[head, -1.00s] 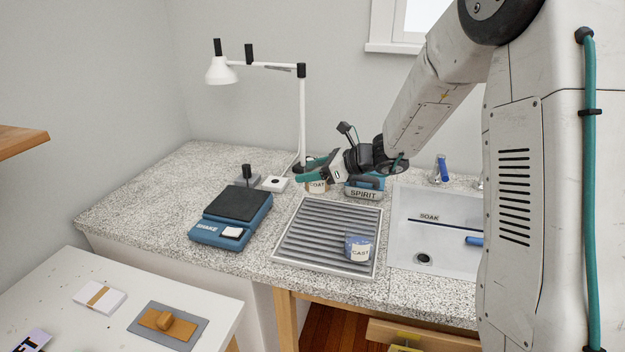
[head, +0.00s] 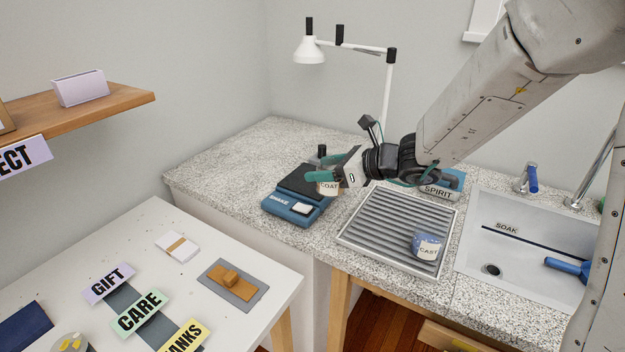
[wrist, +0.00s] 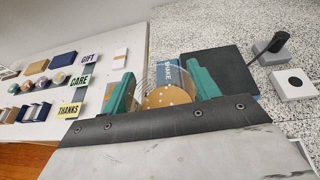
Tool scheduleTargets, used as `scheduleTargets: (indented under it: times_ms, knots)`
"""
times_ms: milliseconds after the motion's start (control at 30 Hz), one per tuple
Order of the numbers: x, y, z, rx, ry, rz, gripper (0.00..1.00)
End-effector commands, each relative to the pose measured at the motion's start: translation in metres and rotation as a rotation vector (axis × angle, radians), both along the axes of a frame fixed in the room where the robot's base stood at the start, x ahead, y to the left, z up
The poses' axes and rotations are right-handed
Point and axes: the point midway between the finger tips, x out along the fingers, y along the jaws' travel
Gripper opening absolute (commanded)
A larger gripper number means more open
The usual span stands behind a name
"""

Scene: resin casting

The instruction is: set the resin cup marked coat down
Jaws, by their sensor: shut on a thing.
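The resin cup marked COAT (head: 328,188) is a clear cup with a pale label, held in my gripper (head: 322,177) with its lower part showing below the teal fingers. In the wrist view the cup (wrist: 165,97), with tan, speckled contents, sits between the two teal fingers of my gripper (wrist: 160,88). In the head view cup and gripper appear over the right side of the blue SHAKE machine (head: 290,210) with its black top plate. I cannot tell whether the cup touches anything beneath. The fingers hide part of the cup.
A ridged grey tray (head: 375,228) holds a cup marked CAST (head: 428,247). The blue SPIRIT container (head: 438,190) stands behind the tray, and the sink (head: 510,255) is at right. A white lamp (head: 387,85) rises behind my gripper. The counter's back left (head: 250,150) is clear.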

Motion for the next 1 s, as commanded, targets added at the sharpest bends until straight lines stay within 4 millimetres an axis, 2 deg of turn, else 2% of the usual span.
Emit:
scheduleTargets:
  times_ms: [167,367,467,800,1000]
  knots:
    - [-0.013,0.009,-0.008,-0.008,0.008,-0.028,0.36]
    - [-0.009,0.004,-0.015,-0.023,0.006,-0.066,0.36]
    - [0.006,0.007,-0.017,-0.03,-0.002,-0.065,0.36]
    - [0.088,0.027,-0.025,-0.031,-0.003,-0.065,0.36]
    - [0.124,0.036,-0.029,-0.029,-0.002,-0.064,0.36]
